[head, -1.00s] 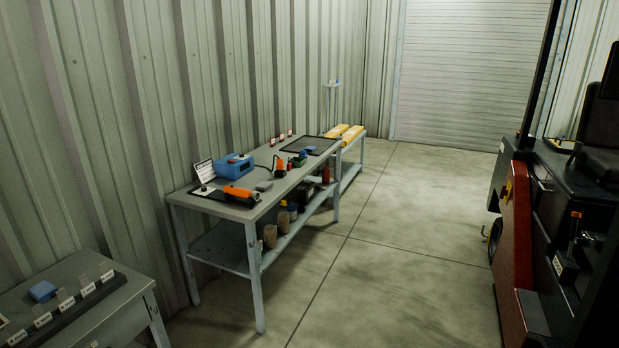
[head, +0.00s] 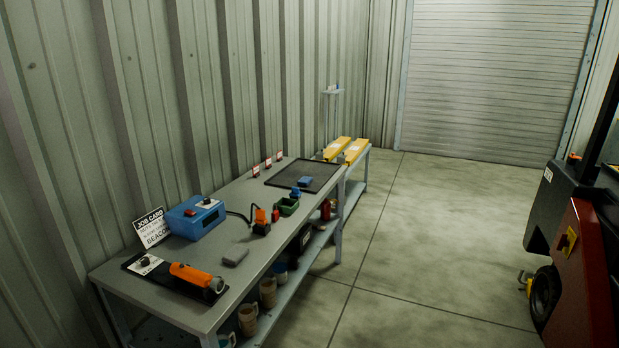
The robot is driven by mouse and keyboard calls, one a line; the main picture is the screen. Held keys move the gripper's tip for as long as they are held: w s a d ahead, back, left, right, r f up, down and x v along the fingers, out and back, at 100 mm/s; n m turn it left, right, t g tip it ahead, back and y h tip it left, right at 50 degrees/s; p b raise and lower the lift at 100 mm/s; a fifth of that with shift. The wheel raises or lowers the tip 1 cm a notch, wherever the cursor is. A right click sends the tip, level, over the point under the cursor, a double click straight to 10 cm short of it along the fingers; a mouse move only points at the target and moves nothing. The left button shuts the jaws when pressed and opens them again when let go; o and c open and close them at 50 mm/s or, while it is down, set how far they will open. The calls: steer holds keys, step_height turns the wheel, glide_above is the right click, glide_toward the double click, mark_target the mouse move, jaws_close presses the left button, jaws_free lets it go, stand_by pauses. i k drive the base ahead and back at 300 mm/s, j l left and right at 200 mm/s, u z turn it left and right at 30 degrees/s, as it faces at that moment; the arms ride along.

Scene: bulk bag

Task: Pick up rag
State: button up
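No thing here is plainly a rag. A small flat blue item (head: 305,182) lies on the black mat (head: 283,178) at the far end of the workbench; it could be a folded cloth, but it is too small to tell. A small grey block-like item (head: 235,257) lies near the bench's front edge, and I cannot tell what it is made of. My gripper is not in view.
The workbench (head: 262,243) along the left wall holds a blue box (head: 195,217), an orange flashlight (head: 196,276), a job card (head: 152,229) and a green bin (head: 288,206). A red vehicle (head: 583,275) stands right. The concrete floor (head: 420,235) between is clear.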

mark_target(304, 181)
steer(key=i, duration=2.3)
steer(key=i+u, duration=0.15)
steer(key=i, duration=0.4)
steer(key=i+l+u, duration=0.1)
steer(key=i, duration=0.45)
steer(key=i+l+u, duration=0.15)
steer(key=i, duration=0.4)
steer(key=i+l+u, duration=0.1)
steer(key=i+l, duration=0.2)
steer(key=i, duration=0.2)
